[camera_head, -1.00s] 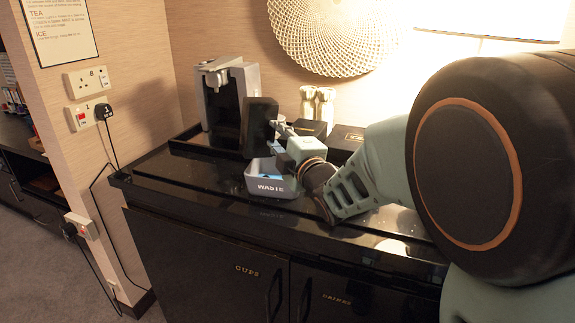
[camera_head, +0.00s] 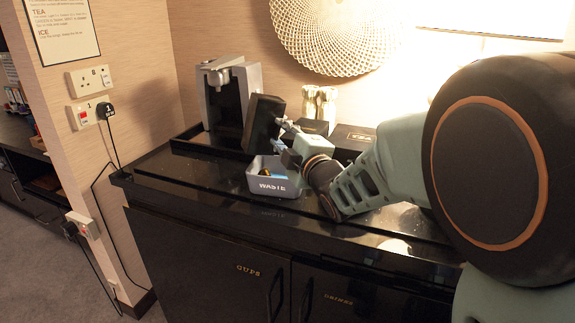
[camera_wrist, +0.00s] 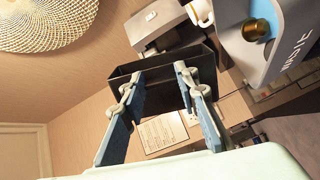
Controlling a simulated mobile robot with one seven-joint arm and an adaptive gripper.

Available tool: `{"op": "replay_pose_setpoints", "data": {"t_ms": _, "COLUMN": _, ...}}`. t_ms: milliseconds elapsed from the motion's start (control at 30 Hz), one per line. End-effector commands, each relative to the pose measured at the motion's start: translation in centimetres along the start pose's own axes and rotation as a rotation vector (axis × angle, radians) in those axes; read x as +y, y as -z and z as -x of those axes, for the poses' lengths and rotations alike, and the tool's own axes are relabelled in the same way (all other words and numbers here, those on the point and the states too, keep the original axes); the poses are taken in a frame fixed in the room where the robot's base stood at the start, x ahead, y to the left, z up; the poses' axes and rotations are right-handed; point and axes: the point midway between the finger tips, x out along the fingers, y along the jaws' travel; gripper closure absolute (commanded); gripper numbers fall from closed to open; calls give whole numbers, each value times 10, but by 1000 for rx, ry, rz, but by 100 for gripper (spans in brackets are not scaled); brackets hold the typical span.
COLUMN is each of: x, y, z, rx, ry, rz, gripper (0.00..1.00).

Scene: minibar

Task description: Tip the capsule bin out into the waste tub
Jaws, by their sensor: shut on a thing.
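The black capsule bin (camera_head: 263,122) is a dark box held tilted above the counter, behind the waste tub. My gripper (camera_head: 285,135) is shut on it, and in the wrist view the fingers (camera_wrist: 157,77) meet the bin's wall (camera_wrist: 205,62). The grey waste tub (camera_head: 275,187), lettered WASTE, stands on the counter just in front of and below the gripper. A blue patch and a small dark and yellow thing show inside it. The wrist view shows the tub (camera_wrist: 292,38) at upper right with a gold capsule (camera_wrist: 256,29) in it. The bin's inside is hidden in the head view.
A silver coffee machine (camera_head: 226,95) stands on a black tray (camera_head: 186,140) behind the bin. Two silvery canisters (camera_head: 318,104) and black boxes (camera_head: 352,138) stand behind my arm. The counter (camera_head: 190,180) left of the tub is clear.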

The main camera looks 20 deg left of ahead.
Motion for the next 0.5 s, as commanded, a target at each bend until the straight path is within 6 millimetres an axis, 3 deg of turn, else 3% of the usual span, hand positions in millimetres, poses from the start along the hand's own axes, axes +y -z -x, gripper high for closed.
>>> {"op": "replay_pose_setpoints", "data": {"t_ms": 500, "x": 1, "y": -4, "z": 0, "rx": 1, "ry": -2, "rz": -57, "gripper": 98}}
